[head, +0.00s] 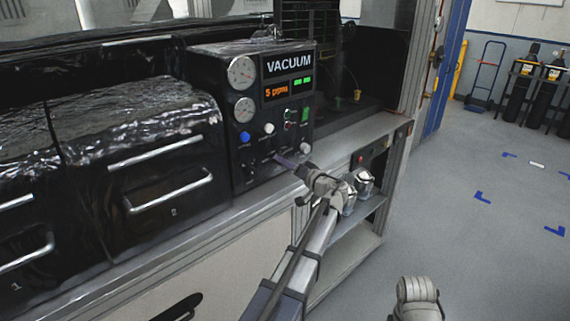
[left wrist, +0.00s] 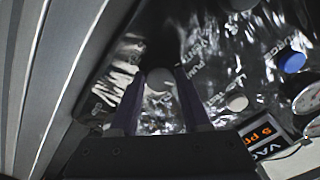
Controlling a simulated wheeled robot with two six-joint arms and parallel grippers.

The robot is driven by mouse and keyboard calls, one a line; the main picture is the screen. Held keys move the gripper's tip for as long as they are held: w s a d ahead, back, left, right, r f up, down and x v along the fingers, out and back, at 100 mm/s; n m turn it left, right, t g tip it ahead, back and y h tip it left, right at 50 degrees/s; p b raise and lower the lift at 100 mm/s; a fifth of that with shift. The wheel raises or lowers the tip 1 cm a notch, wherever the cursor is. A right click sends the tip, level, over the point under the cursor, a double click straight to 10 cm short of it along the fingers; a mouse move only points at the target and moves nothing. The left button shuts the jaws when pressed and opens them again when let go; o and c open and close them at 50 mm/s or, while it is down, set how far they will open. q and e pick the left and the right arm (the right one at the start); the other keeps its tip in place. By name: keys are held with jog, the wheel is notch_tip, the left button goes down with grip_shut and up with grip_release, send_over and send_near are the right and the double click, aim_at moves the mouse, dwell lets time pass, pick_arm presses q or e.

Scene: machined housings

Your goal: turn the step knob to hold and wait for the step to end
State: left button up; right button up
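The black vacuum control box (head: 241,165) stands on a bench in the head view, with a "VACUUM" sign, gauges, an orange display and several knobs. My left gripper (head: 281,160) reaches its lower front from the right. In the left wrist view, the two dark fingers of this gripper (left wrist: 160,82) stand on either side of a pale round knob (left wrist: 159,78), very close to it. I cannot tell whether they press on it. The knob's label is not readable, so I cannot confirm that it is the step knob.
A blue knob (head: 245,137) and a white knob (head: 269,129) sit higher on the panel. Black drawers with metal handles (head: 170,192) stand left of the box. A pale ledge (head: 235,207) runs below it. Open floor (head: 470,240) lies to the right.

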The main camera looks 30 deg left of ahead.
pick_arm(q)
grip_shut()
dwell(0.3)
jog(key=m, duration=1.4)
jog(key=shift+m, duration=2.1)
